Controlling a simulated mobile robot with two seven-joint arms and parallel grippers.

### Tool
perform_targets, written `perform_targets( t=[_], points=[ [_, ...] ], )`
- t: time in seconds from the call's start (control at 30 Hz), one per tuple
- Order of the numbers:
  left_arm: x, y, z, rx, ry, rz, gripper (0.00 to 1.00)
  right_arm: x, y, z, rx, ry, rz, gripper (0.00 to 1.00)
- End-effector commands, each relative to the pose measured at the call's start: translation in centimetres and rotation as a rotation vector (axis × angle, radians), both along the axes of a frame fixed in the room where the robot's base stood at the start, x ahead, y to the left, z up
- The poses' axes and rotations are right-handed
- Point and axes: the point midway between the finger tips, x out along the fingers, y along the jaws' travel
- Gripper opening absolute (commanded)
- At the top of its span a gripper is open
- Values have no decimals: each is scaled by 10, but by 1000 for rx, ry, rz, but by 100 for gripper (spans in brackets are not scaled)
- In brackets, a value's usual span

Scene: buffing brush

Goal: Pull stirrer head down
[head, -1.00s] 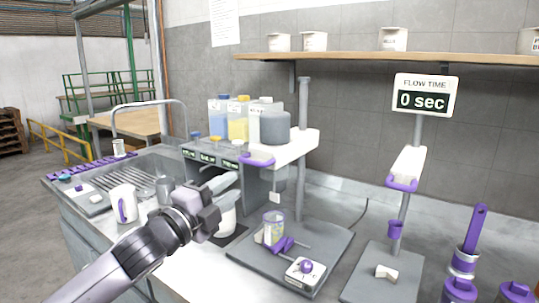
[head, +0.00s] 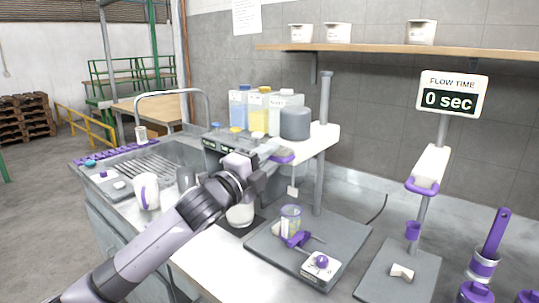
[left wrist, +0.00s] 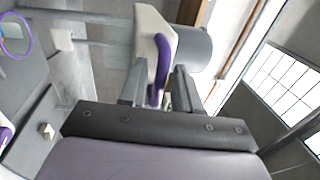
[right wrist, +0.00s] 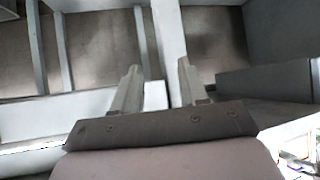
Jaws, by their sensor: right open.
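The stirrer head is a white arm (head: 318,142) with a grey cylinder (head: 296,123) on top and a purple handle (head: 283,157) at its front, raised on a grey post. My left gripper (head: 272,156) is at the purple handle. In the left wrist view the handle (left wrist: 160,70) lies between the two open fingers (left wrist: 160,88), with a gap visible beside it; contact cannot be told.
Bottles (head: 258,110) and a dispenser stand just behind my left gripper. A white control box (head: 321,268) with a purple knob is on the stirrer base (head: 262,243). A second stand (head: 428,170) with a flow time display (head: 451,94) is to the right.

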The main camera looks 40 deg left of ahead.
Motion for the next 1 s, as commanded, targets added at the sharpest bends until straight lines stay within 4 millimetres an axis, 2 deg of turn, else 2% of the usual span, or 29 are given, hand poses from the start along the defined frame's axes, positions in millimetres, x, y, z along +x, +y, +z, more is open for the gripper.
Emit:
perform_targets(
  t=[0.27,0.3,0.4,0.63,0.77,1.0],
  points=[
    [2,0,0,0,0,-1,32,1,0,1,0,-1,0,43],
    [2,0,0,0,0,-1,29,1,0,1,0,-1,0,43],
    [2,0,0,0,0,-1,0,1,0,1,0,-2,0,43],
    [1,0,-5,-1,1,0,0,1,0,-2,0,-3,1,43],
    [2,0,-27,-2,4,0,0,1,0,-16,-1,-4,0,43],
    [2,0,-80,-3,5,0,0,2,0,-48,-1,-3,0,43]
  ],
)
